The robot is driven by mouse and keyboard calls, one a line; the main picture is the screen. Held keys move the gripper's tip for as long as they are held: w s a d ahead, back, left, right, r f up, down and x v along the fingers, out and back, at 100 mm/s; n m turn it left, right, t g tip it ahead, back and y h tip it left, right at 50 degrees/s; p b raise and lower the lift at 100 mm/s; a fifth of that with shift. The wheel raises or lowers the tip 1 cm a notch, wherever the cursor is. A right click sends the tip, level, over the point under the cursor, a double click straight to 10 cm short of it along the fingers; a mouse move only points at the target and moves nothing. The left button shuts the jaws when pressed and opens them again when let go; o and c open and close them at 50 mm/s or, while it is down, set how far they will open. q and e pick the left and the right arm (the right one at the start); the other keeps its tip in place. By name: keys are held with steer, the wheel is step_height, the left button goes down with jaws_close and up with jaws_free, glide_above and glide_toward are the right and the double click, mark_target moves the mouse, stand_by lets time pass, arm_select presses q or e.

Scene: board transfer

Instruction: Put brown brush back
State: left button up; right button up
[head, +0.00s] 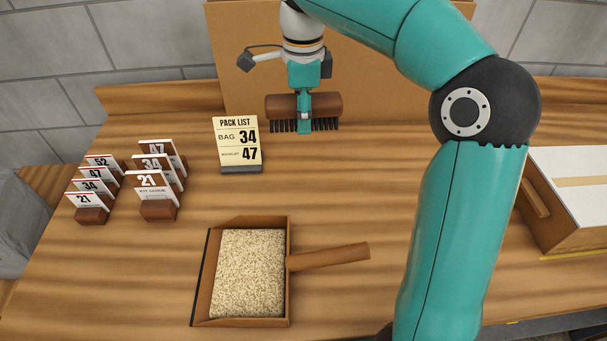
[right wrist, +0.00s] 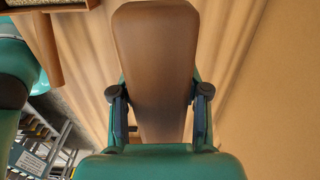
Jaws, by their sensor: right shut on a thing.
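The brown brush (head: 330,105) has a brown back and dark bristles pointing down. It is at the rear of the table in the head view, in front of the tan upright board. My right gripper (head: 304,113) is shut on the middle of the brush from above. In the right wrist view the brush (right wrist: 155,60) is a long brown block between the two fingers of the gripper (right wrist: 160,108). I cannot tell whether the bristles touch the table. My left gripper is not in view.
A dustpan (head: 330,257) full of pale grains lies at front centre, handle pointing right. A pack list card (head: 238,142) stands left of the brush. Several number cards (head: 152,190) stand at left. A white-topped box (head: 570,190) is at right. The tan board (head: 380,75) closes off the back.

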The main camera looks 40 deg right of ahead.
steer(key=b, duration=0.1)
glide_above(308, 184)
step_height(308, 184, down, 13)
steer(key=shift+f, duration=2.45)
steer(key=shift+f, duration=0.2)
steer(key=o, duration=1.1)
steer(key=shift+r, duration=0.1)
step_height(308, 184, up, 12)
steer(key=shift+r, duration=0.1)
steer(key=shift+s, duration=0.1)
